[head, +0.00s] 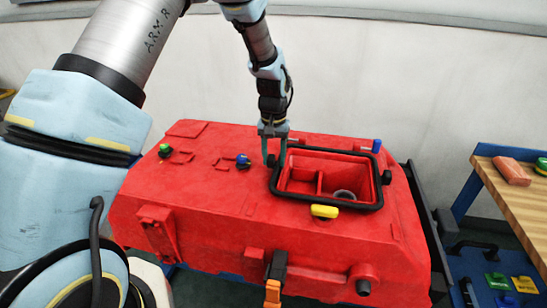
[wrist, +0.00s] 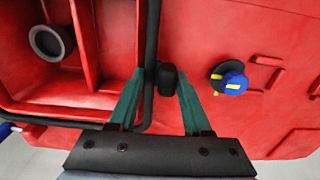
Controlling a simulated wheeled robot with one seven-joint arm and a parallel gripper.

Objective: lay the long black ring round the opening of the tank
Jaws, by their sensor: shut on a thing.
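The red tank (head: 215,200) has a rectangular opening (head: 300,178) in its top, with a divider and a grey round port inside. The long black ring (head: 330,152) runs round this opening in the head view. I cannot tell whether it touches the tank top all the way round. My gripper (head: 270,156) is at the ring's left side, pointing down. In the wrist view my gripper (wrist: 160,72) has its green fingers on either side of the ring's bar (wrist: 152,35) and a black knob (wrist: 167,80) beside it, shut on the ring.
A yellow knob (head: 324,211) and a blue knob (head: 376,146) stand close outside the ring. Another blue knob (head: 243,161) and a green knob (head: 165,150) are on the tank's left part. A wooden bench (head: 515,200) with a reddish block is at the right.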

